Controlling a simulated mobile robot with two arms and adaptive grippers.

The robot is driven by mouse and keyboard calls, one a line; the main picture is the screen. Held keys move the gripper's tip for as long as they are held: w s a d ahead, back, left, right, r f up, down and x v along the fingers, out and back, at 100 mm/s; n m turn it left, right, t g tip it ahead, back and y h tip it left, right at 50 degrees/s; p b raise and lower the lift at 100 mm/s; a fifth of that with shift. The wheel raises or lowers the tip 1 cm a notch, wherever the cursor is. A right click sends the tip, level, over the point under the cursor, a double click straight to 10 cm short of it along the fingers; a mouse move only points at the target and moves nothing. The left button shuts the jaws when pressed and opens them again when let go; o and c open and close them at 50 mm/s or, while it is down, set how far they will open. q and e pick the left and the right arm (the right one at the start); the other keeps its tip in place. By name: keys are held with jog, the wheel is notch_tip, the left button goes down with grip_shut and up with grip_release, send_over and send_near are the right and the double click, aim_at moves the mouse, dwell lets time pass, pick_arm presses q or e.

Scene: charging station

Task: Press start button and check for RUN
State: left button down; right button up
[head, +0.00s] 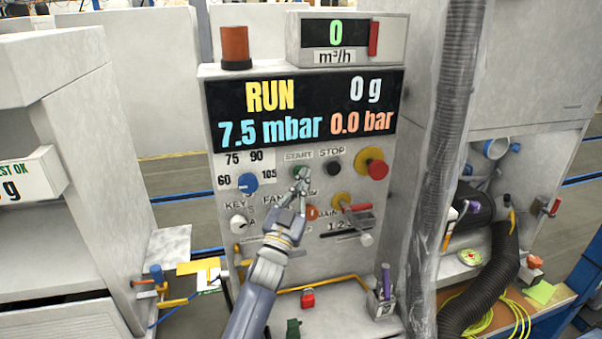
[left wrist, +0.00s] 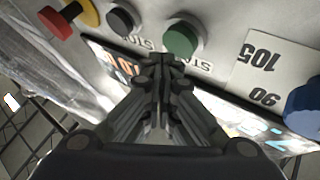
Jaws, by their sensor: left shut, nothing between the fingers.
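The control panel shows a dark display (head: 300,108) with yellow "RUN", "0 g", "7.5 mbar" and "0.0 bar". The green start button (head: 299,171) sits under the START label, left of the black stop button (head: 333,168). My left gripper (head: 301,181) is shut and empty, its tips at the lower edge of the start button in the head view. In the left wrist view the green button (left wrist: 182,40) shows whole, just beyond the closed fingertips (left wrist: 162,62). I cannot tell whether they touch it. The right gripper is not in view.
A red-and-yellow emergency stop (head: 372,164) is right of the stop button. A blue dial (head: 248,182) and a key knob (head: 239,223) are to the left. A valve handle (head: 355,222) sticks out below right. A grey hose (head: 452,130) hangs at the panel's right.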

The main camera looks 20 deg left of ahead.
pick_arm(q)
jog(key=s+d+p, duration=0.1)
jog(key=s, duration=0.1)
jog(key=s+d, duration=0.1)
jog(key=s, duration=0.1)
jog(key=shift+d+p, duration=0.4)
dwell(0.8)
